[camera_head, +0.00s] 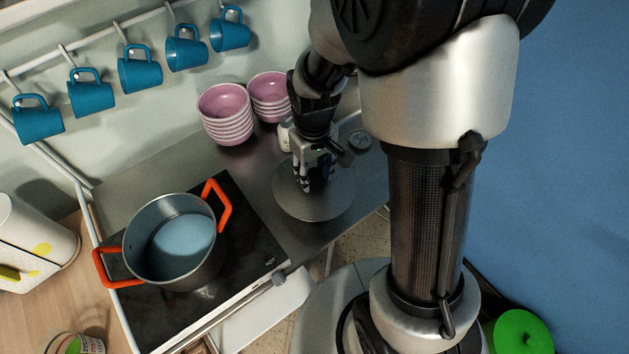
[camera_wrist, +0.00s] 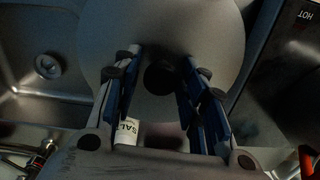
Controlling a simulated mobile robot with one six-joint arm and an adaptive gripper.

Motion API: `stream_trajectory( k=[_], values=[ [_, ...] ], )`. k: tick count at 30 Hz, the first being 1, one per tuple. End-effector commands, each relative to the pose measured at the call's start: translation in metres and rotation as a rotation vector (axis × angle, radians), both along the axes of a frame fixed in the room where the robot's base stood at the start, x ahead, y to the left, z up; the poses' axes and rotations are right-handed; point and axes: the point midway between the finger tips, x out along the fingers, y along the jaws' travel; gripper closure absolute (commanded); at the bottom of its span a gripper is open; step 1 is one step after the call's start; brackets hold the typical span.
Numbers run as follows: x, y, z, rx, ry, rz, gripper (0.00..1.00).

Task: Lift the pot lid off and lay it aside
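The metal pot (camera_head: 140,252) stands uncovered on the black cooktop, its two orange handles sticking out and pale blue showing inside. The round grey lid (camera_head: 318,208) appears to lie flat on the steel counter to the right of the cooktop, away from the pot. My gripper (camera_head: 307,187) points down over the lid's middle. In the wrist view, the lid (camera_wrist: 215,50) fills the upper middle, with its dark knob (camera_wrist: 160,78) between my blue-padded fingers (camera_wrist: 158,92). The fingers are spread, with gaps on both sides of the knob.
The cooktop (camera_head: 252,245) is marked HOT. Two stacks of pink bowls (camera_head: 228,125) stand behind the lid, and a salt container (camera_wrist: 127,132) is close to my gripper. A sink (camera_wrist: 70,95) lies beside the lid. Several blue mugs (camera_head: 140,72) hang on a rail.

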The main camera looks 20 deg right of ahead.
Motion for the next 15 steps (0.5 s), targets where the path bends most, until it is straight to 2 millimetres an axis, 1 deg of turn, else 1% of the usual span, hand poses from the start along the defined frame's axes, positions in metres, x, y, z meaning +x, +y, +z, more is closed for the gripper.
stream_trajectory(
  k=[1, 2, 15],
  values=[
    [0.0001, 0.0000, 0.0001, 0.000, 0.000, 0.000, 0.67],
    [0.0000, 0.0000, 0.0001, 0.000, 0.000, 0.000, 0.69],
    [0.0000, 0.0000, 0.0001, 0.000, 0.000, 0.000, 0.99]
  ],
)
